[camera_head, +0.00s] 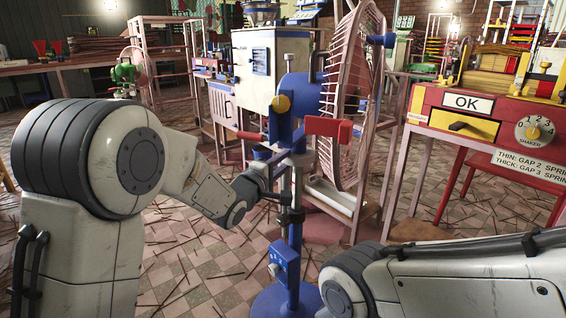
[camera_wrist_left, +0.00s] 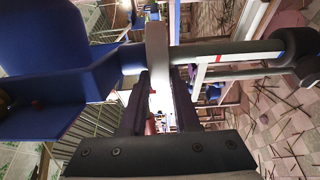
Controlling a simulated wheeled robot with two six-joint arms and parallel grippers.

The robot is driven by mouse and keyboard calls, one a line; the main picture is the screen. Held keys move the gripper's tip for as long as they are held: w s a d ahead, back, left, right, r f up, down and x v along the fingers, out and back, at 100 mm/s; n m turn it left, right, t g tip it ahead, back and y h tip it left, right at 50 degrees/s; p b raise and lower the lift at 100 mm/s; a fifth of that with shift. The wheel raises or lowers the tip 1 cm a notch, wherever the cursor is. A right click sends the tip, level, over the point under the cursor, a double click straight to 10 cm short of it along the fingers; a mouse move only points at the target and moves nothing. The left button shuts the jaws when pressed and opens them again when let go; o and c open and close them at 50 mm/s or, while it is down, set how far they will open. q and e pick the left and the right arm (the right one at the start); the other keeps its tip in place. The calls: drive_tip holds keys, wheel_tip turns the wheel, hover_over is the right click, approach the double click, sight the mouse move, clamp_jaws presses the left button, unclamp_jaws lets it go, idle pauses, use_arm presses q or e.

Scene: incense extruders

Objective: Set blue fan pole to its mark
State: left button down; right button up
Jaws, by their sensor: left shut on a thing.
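The blue fan (camera_head: 297,105) stands on a round blue base (camera_head: 285,301), its pole upright. A thin silver inner pole (camera_head: 297,180) rises from the blue lower pole (camera_head: 294,240) through a dark collar (camera_head: 291,215). My left gripper (camera_head: 277,194) is at the silver section, under the fan head and above the collar. In the left wrist view my gripper (camera_wrist_left: 160,80) is shut on a pale part at the pole. The silver pole (camera_wrist_left: 235,52) runs sideways there, with a red mark (camera_wrist_left: 201,73) beside the fingers. My right gripper is out of view.
A white and blue machine (camera_head: 270,70) stands behind the fan. Thin sticks litter the tiled floor (camera_head: 190,262). My right forearm crosses the lower right.

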use_arm(q)
wheel_tip(320, 180, down, 10)
drive_tip(key=b, duration=0.4)
drive_tip(key=shift+r, duration=0.35)
drive_tip(key=c, duration=0.6)
unclamp_jaws()
drive_tip(key=shift+r, duration=0.1)
drive_tip(key=shift+c, duration=0.2)
drive_tip(key=p+v, duration=0.3)
drive_tip(key=v, duration=0.7)
drive_tip(key=shift+s+a, duration=0.15)
drive_tip(key=shift+s, duration=0.05)
drive_tip(key=shift+p, duration=0.3)
